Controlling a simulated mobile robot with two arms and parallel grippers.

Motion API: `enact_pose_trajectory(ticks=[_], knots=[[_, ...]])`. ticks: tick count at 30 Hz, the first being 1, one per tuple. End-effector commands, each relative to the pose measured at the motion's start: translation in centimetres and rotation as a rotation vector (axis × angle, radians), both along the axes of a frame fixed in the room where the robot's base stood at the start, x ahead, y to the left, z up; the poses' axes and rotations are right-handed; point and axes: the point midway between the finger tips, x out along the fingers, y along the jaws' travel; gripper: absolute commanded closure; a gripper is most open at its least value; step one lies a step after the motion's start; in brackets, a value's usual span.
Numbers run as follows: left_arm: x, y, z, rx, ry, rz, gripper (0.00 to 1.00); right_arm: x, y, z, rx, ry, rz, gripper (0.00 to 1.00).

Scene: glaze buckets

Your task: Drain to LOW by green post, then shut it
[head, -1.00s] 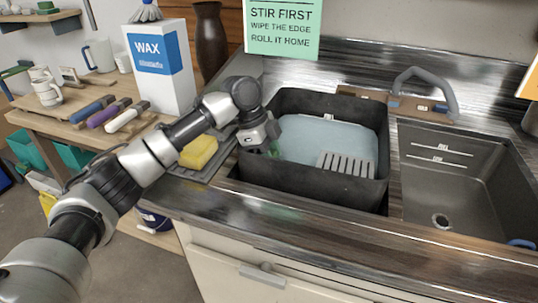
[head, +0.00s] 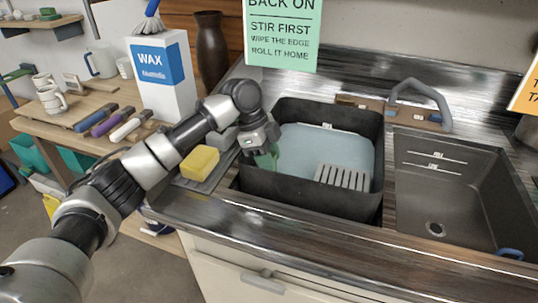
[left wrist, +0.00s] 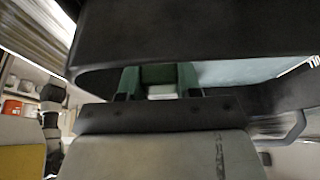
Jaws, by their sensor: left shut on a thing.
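A black tub (head: 310,198) holds pale blue liquid (head: 315,148), with a white slotted piece (head: 343,177) at its front right. My left gripper (head: 264,150) is at the tub's left wall, shut on a green post (head: 266,161). The green post also shows between the fingers in the left wrist view (left wrist: 158,74); its lower end is hidden. A grey basin (head: 470,195) to the right has two white level lines (head: 437,161) with small labels on its back wall. It looks empty, with a round drain. A blue ring-like part (head: 510,253) is at its front right. My right gripper is out of view.
A grey curved tap (head: 425,90) stands behind the basin. A yellow sponge (head: 200,162) lies left of the tub. A WAX box (head: 163,75), a dark vase (head: 211,45) and several handled tools (head: 104,122) stand or lie on the left bench. A green sign hangs above.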

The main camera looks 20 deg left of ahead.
Motion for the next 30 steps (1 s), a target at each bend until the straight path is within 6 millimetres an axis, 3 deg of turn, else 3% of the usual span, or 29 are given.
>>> enact_pose_trajectory(ticks=[2,3,8,19,30], knots=[[0.2,0.1,0.5,-0.004,-0.011,0.002,1.0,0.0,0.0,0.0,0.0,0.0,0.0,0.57],[0.2,0.1,0.6,-0.004,-0.012,0.003,0.65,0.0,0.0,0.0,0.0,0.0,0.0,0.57],[0.2,0.1,0.5,-0.004,-0.01,0.002,0.4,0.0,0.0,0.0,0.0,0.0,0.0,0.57],[0.2,0.3,0.9,-0.003,-0.009,0.003,0.4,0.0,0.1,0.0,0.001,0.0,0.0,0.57],[0.3,2.9,7.3,-0.004,-0.011,0.004,0.4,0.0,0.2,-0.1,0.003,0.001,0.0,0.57]])
